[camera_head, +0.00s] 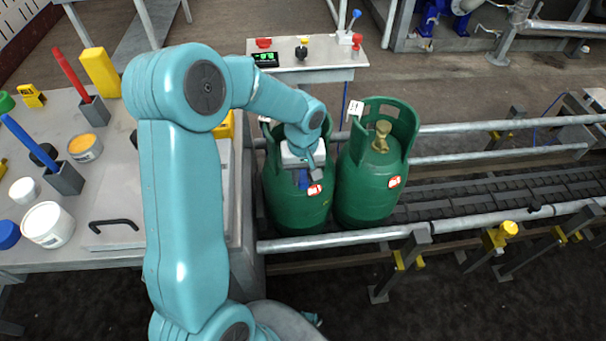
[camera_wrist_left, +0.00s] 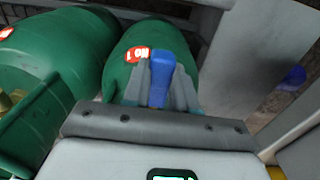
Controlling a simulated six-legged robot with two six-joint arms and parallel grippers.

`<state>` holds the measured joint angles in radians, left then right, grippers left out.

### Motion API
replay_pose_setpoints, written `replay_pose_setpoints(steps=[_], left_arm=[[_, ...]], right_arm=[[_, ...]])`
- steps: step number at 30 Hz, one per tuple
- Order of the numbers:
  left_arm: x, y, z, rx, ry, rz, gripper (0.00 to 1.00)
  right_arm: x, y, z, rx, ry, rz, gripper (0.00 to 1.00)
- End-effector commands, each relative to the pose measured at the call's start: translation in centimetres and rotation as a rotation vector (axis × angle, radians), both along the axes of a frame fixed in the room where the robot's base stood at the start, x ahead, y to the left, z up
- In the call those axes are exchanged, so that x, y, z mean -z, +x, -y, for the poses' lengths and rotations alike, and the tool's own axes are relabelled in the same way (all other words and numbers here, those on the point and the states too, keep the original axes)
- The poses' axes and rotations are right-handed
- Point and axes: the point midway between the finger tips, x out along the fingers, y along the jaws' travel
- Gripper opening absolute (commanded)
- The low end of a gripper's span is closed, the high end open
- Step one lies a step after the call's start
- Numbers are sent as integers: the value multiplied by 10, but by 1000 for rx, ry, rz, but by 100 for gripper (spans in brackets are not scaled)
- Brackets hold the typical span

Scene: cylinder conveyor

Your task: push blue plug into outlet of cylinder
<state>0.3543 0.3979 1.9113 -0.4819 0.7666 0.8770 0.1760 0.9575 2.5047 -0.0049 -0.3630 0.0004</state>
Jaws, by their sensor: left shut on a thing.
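Two green gas cylinders stand upright side by side on the conveyor: a left cylinder (camera_head: 298,205) and a right cylinder (camera_head: 367,190). The right one shows a brass valve (camera_head: 382,137) inside its collar. My left gripper (camera_head: 305,180) is over the top of the left cylinder and hides its valve and outlet. In the left wrist view my left gripper (camera_wrist_left: 160,88) is shut on the blue plug (camera_wrist_left: 161,72), which points towards the green cylinder (camera_wrist_left: 139,38). I cannot tell whether the plug touches the outlet. My right gripper is not in view.
A table (camera_head: 110,208) at left holds a white bucket (camera_head: 48,225), an orange-filled can (camera_head: 85,148) and several tools. A control panel (camera_head: 308,55) with levers stands behind the cylinders. Conveyor rails (camera_head: 480,220) run right, with the rollers there empty.

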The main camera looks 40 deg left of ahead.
Motion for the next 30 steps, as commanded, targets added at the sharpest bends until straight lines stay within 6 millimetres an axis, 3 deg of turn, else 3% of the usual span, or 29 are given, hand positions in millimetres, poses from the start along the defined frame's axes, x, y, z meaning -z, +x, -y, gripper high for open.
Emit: replay_pose_setpoints(steps=[30], left_arm=[[0, 14, -17, -1, 0, 0, 0]], right_arm=[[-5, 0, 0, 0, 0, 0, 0]])
